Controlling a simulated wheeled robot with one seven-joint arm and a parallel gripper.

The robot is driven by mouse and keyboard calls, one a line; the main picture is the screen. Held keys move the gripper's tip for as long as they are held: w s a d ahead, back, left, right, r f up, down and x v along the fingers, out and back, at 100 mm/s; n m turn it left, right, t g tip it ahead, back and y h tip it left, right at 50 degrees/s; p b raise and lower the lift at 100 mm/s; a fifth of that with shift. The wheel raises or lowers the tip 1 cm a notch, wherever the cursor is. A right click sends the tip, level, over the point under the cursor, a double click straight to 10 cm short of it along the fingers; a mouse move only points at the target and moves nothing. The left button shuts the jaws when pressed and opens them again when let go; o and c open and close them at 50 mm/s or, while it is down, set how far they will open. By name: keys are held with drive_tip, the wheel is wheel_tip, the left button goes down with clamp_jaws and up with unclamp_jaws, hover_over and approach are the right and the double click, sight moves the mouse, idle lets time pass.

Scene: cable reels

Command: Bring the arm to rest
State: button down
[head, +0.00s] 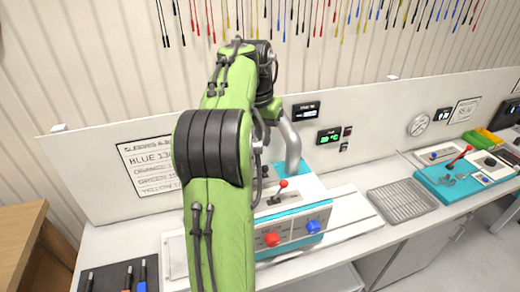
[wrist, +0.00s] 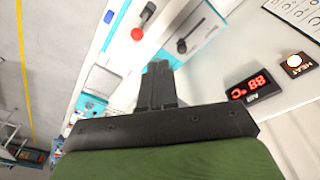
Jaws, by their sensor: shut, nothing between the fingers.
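My gripper (wrist: 158,82) shows in the wrist view with its two dark fingers pressed together and nothing between them. It is in the air above the bench, and a white machine with a black lever (wrist: 184,45) and a red knob (wrist: 137,33) lies beyond it. In the head view my green arm rises through the middle of the picture and bends over at the top. The gripper itself is hidden there behind the arm.
A white and turquoise machine with a red knob (head: 272,239) and a blue knob (head: 313,226) stands on the bench behind my arm. A wire rack (head: 402,200) and a turquoise unit (head: 452,187) are to the right. A black wire holder (head: 105,278) is at front left.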

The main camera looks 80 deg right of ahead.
drive_tip(key=shift+w+d+r, duration=0.1)
drive_tip(key=shift+w+r, duration=0.05)
drive_tip(key=shift+r, duration=0.25)
drive_tip(key=shift+w+d, duration=0.1)
drive_tip(key=shift+w, duration=0.05)
drive_tip(key=w+a+f+n+t+h+b, duration=0.15)
drive_tip(key=w+a+n, duration=0.25)
drive_tip(key=w+a, duration=0.45)
drive_tip(key=w+a+f+n+t+y+b, duration=0.1)
drive_tip(key=w+a+n+b, duration=0.2)
drive_tip(key=w+a+n, duration=0.5)
drive_tip(key=s+a+f+n+t+b, duration=0.1)
drive_tip(key=a+f, duration=0.3)
drive_tip(key=a, duration=0.4)
drive_tip(key=s+a+f+n+t+y+b, duration=0.1)
drive_tip(key=a+f+n, duration=0.3)
drive_tip(key=a, duration=0.5)
drive_tip(key=s+a+f+n+t+y+b, duration=0.1)
drive_tip(key=s+a+f+n+t+b, duration=0.1)
drive_tip(key=a, duration=0.7)
drive_tip(key=shift+s+f+n, duration=0.35)
drive_tip(key=shift+f+n, duration=0.25)
drive_tip(key=shift+f, duration=0.3)
